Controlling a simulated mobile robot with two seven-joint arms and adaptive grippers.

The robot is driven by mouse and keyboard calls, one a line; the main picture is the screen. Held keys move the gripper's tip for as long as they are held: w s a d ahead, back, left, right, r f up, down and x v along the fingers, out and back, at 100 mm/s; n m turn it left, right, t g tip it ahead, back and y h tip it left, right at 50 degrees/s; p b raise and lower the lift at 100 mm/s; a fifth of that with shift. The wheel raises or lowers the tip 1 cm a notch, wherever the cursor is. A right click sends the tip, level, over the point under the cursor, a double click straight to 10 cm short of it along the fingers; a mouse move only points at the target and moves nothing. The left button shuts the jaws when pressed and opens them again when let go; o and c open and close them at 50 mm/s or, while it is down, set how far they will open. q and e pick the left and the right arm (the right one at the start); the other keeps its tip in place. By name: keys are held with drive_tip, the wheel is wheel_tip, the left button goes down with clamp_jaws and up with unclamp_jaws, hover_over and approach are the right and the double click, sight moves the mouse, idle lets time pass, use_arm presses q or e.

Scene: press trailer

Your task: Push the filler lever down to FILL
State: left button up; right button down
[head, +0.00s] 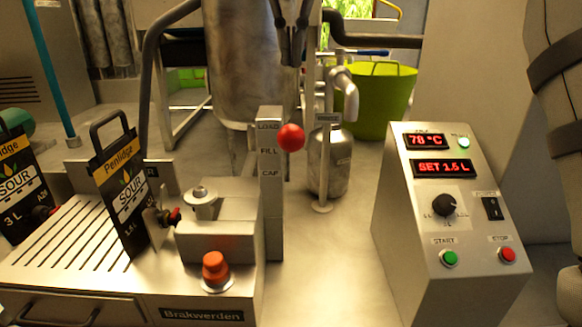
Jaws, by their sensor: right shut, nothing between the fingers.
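The filler lever's red ball knob (291,137) sticks out at the right side of an upright metal post (270,220). The post carries the labels LOAD, FILL and CAP from top to bottom. The knob sits level with the space between LOAD and FILL; the lever's arm behind it is hidden. My right gripper (292,62) hangs at the top middle, fingers pointing down, shut and empty. In the picture it is above the knob and apart from it. My left gripper is not in view.
A filler station (222,240) with an orange-red button and a black-handled pouch (120,190) stands left of the post. A metal bottle (330,165) stands behind at right. A control box (455,220) with red displays is at right.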

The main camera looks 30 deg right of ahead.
sight(291, 129)
drive_tip(key=shift+f, duration=3.85)
drive_tip(key=shift+s+a+f, duration=0.15)
drive_tip(key=shift+s+f, duration=0.05)
drive_tip(key=shift+f, duration=0.5)
drive_tip(key=shift+s+a+f, duration=0.1)
drive_tip(key=shift+s+f, duration=0.1)
drive_tip(key=shift+f, duration=0.45)
drive_tip(key=shift+s+a+f, duration=0.1)
drive_tip(key=shift+s+f, duration=0.05)
drive_tip(key=shift+f, duration=1.1)
drive_tip(key=shift+s+a+f, duration=0.1)
drive_tip(key=shift+s+f, duration=0.05)
drive_tip(key=shift+f, duration=1.1)
wheel_tip(291, 129, up, 10)
drive_tip(key=shift+r, duration=0.1)
